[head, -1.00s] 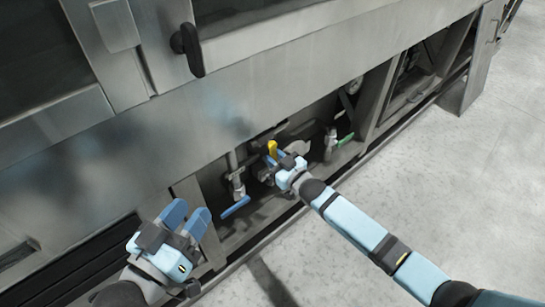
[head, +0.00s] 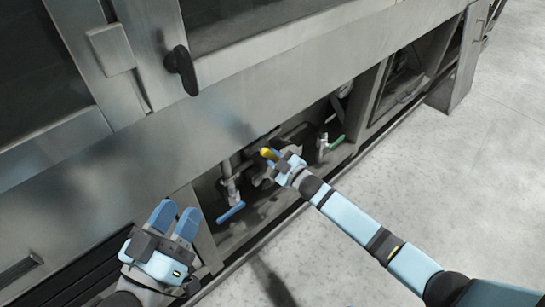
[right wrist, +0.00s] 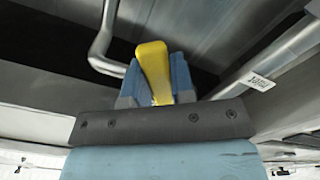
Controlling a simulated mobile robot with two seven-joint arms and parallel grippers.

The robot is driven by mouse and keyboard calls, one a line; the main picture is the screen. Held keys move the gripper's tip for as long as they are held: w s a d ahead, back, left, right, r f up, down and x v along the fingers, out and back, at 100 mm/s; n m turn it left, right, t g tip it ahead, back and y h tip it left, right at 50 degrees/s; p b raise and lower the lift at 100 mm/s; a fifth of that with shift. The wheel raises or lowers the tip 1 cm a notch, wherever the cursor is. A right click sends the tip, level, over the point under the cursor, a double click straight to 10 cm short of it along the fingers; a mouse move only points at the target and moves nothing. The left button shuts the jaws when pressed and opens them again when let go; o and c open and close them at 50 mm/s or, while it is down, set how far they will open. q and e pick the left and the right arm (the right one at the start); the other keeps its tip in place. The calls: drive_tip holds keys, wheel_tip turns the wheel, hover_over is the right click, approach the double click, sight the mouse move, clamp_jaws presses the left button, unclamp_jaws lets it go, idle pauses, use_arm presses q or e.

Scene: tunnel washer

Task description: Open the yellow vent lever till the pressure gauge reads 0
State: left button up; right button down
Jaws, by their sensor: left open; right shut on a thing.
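The yellow vent lever (head: 266,153) is in the open bay low in the machine's front. It also stands out in the right wrist view (right wrist: 152,68), between blue fingers. My right gripper (head: 277,161) is shut on the lever, its fingers at the lever's sides in the right wrist view (right wrist: 155,82). In the head view the lever leans to the left. My left gripper (head: 175,217) is open and empty, in front of the lower panel to the left of the bay. The pressure gauge's reading cannot be made out in either view.
A blue-handled valve (head: 231,212) is left of the lever and a green-handled valve (head: 337,142) right of it. Pipes and frame posts crowd the bay. A black door handle (head: 181,70) sticks out above. The grey floor (head: 440,200) at right is clear.

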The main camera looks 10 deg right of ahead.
sight(275, 158)
use_arm(q)
drive_tip(key=shift+r, duration=0.15)
use_arm(e)
drive_tip(key=c, duration=1)
unclamp_jaws()
drive_tip(key=shift+o, duration=0.2)
drive_tip(key=shift+s+d, duration=0.1)
drive_tip(key=shift+s+d, duration=0.15)
drive_tip(key=shift+s, duration=0.05)
drive_tip(key=p+v, duration=0.1)
drive_tip(key=v, duration=0.2)
use_arm(q)
drive_tip(key=f+p, duration=0.1)
drive_tip(key=a+f+g+y+p, duration=0.1)
drive_tip(key=a+f+y+p, duration=0.1)
drive_tip(key=f, duration=0.1)
drive_tip(key=shift+w+f+g, duration=0.1)
drive_tip(key=shift+g, duration=0.3)
use_arm(e)
drive_tip(key=v, duration=1)
drive_tip(key=shift+s, duration=0.1)
drive_tip(key=shift+c, duration=0.2)
